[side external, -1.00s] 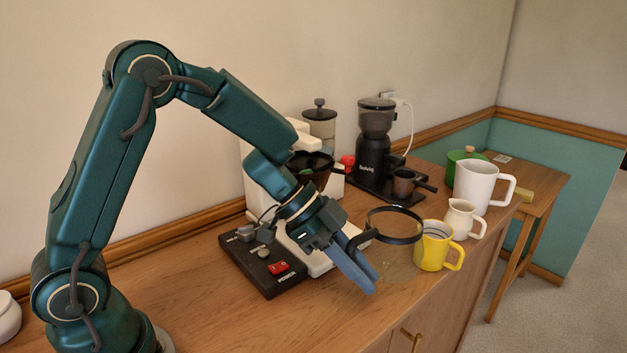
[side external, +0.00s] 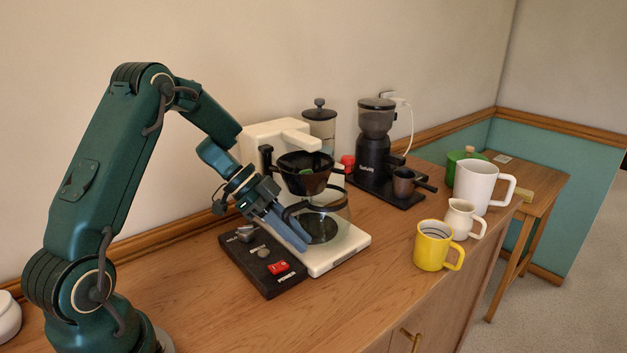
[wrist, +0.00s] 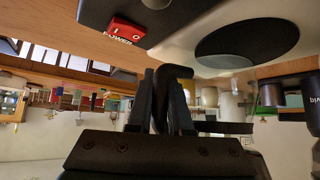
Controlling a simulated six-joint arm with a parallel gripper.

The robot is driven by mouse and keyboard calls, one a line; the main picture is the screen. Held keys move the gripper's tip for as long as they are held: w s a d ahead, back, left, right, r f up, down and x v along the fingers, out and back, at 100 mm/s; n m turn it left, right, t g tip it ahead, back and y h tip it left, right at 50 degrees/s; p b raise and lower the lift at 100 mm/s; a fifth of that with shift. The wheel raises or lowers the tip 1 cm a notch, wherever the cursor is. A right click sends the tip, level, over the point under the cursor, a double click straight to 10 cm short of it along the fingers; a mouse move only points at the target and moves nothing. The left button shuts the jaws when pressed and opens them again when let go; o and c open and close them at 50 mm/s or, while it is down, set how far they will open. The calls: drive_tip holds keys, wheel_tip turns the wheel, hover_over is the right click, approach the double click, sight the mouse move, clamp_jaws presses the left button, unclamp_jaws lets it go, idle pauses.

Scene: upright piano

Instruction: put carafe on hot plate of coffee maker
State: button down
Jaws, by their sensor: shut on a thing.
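The clear glass carafe (side external: 338,213) with a black rim and handle is in front of the white coffee maker (side external: 270,136), below its black filter basket (side external: 305,172). My gripper (side external: 291,231) is shut on the carafe's black handle, which shows between the fingers in the wrist view (wrist: 172,74). The dark round hot plate (side external: 321,229) shows through the glass and also appears in the wrist view (wrist: 247,42). The carafe looks roughly upright over the plate. I cannot tell whether its base touches the plate.
A control panel with a red power switch (side external: 279,267) lies just left of my gripper. A yellow mug (side external: 432,247), a small cream jug (side external: 459,219) and a white pitcher (side external: 474,187) stand right. A black grinder (side external: 373,155) stands behind. The front counter is clear.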

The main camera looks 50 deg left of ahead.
drive_tip(key=a, duration=0.4)
drive_tip(key=shift+f, duration=0.3)
drive_tip(key=shift+f, duration=0.15)
drive_tip(key=c, duration=0.8)
unclamp_jaws()
drive_tip(key=shift+c, duration=0.2)
drive_tip(key=shift+s+a+r, duration=0.1)
drive_tip(key=shift+r, duration=0.25)
drive_tip(key=v, duration=0.7)
